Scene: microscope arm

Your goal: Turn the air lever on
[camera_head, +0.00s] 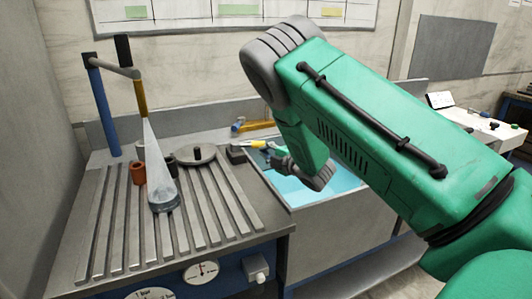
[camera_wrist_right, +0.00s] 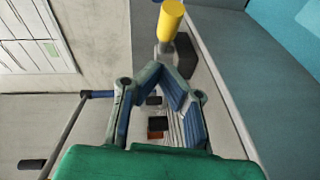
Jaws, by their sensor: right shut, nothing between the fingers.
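A lever with a yellow handle (camera_head: 258,145) and a dark grey block at its base (camera_head: 236,154) is at the back right edge of the slatted bench. It also shows in the wrist view, where the yellow handle (camera_wrist_right: 171,20) stands just beyond the fingertips. My right gripper (camera_head: 276,150) is beside the handle, on its right in the head view. In the wrist view the right gripper (camera_wrist_right: 176,88) is shut and empty; I cannot tell whether it touches the lever. The hand partly hides the area behind it. My left gripper is not in view.
A blue post (camera_head: 103,105) carries an arm above a translucent cone (camera_head: 160,180) on the bench. A round grey plate (camera_head: 196,155) and orange-brown cup (camera_head: 138,173) are nearby. A sink basin with blue water (camera_head: 285,188) lies right of the bench. An orange-and-blue fitting (camera_head: 238,126) is behind.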

